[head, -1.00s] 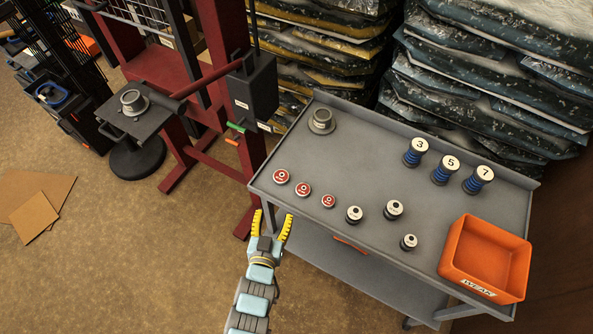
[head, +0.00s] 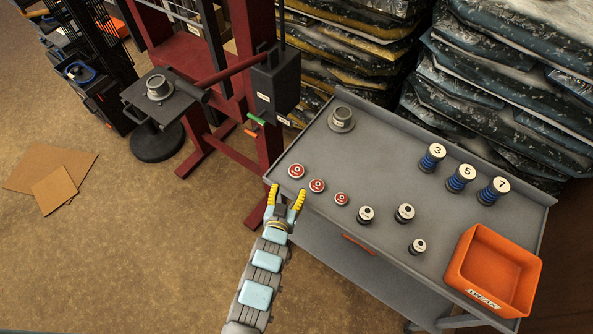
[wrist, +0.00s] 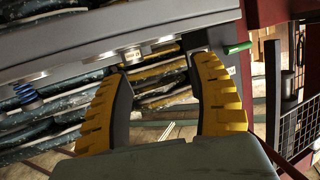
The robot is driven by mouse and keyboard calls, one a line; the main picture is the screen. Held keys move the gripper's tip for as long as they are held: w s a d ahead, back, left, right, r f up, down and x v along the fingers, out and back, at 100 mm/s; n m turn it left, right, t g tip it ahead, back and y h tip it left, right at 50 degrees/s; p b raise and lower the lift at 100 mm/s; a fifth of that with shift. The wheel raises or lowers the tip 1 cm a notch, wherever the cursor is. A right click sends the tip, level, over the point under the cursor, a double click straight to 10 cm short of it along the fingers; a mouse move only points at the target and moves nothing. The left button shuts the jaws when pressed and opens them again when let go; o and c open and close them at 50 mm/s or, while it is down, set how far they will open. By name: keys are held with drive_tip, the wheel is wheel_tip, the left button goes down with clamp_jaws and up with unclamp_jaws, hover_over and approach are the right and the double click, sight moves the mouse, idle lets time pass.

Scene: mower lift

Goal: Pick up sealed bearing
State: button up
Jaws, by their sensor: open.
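Three red-rimmed discs with pale centres stand in a row near the front left of the grey cart in the head view: a left one (head: 296,171), a middle one (head: 317,186) and a right one (head: 341,199). They look like sealed bearings, but I cannot read their labels. My gripper (head: 287,190) is open and empty at the cart's front left edge, just short of the left and middle discs. In the wrist view, its yellow-padded fingers (wrist: 163,70) are spread apart with nothing between them. I cannot clearly make out the red discs there.
The cart (head: 400,160) also holds a grey flanged part (head: 342,120), three blue springs with numbered tops (head: 461,179), three black-and-white rings (head: 404,213) and an orange bin (head: 500,265). A red press frame (head: 258,120) stands left of the cart. The cart's middle is clear.

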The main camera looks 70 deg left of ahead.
sight(296, 171)
drive_tip(key=x, duration=0.3)
drive_tip(key=shift+w+a, duration=0.15)
drive_tip(key=shift+f+x, duration=0.15)
drive_tip(key=shift+x, duration=0.9)
drive_tip(key=shift+f+x, duration=0.15)
drive_tip(key=shift+x, duration=0.95)
drive_tip(key=shift+w+a, duration=0.45)
drive_tip(key=shift+a, duration=0.05)
drive_tip(key=shift+f, duration=0.15)
drive_tip(key=c, duration=1)
